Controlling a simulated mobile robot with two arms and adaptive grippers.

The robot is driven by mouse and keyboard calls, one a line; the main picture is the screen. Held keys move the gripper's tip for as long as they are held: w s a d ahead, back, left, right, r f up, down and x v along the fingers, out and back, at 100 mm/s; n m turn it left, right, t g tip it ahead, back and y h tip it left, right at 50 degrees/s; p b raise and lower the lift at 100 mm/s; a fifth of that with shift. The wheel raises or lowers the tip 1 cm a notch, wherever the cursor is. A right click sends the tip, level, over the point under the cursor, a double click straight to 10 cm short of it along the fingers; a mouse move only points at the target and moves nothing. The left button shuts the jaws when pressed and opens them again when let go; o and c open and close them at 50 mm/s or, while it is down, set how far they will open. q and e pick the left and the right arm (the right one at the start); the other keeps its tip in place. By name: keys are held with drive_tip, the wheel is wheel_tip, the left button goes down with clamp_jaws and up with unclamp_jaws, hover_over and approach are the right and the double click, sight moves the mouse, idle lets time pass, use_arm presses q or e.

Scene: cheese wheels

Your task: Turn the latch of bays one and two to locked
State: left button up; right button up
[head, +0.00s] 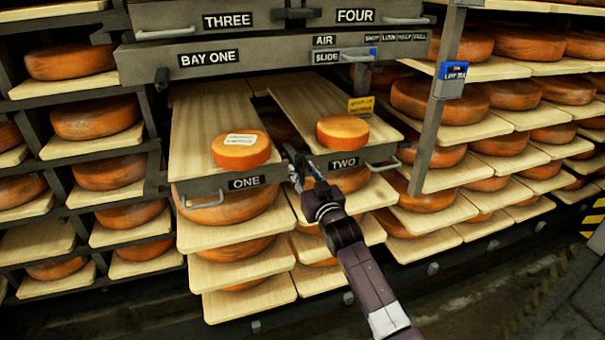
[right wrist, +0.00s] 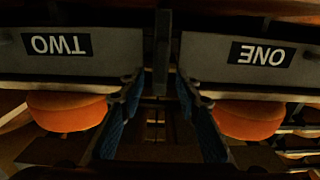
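Bay one's grey front panel (head: 215,187), labelled ONE, and bay two's (head: 370,157), labelled TWO, stand side by side. My right gripper (head: 303,168) is at the gap between them. In the right wrist view, where the labels are upside down, its blue-padded fingers (right wrist: 160,110) are apart with nothing held. A dark upright bar (right wrist: 162,50) stands in the gap between the panels, in line with the space between the fingers; it may be the latch. The gripper partly hides this spot in the head view, so I cannot tell the latch's position. My left gripper is not in view.
A labelled cheese wheel (head: 241,150) sits on bay one's board and a plain one (head: 343,132) on bay two's. Handles stick out at the front, such as bay one's (head: 200,201). A grey post (head: 437,100) stands to the right. Loaded cheese shelves surround the bays; floor is clear at lower right.

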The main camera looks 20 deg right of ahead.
drive_tip(key=shift+w, duration=0.15)
drive_tip(key=shift+c, duration=0.4)
clamp_jaws()
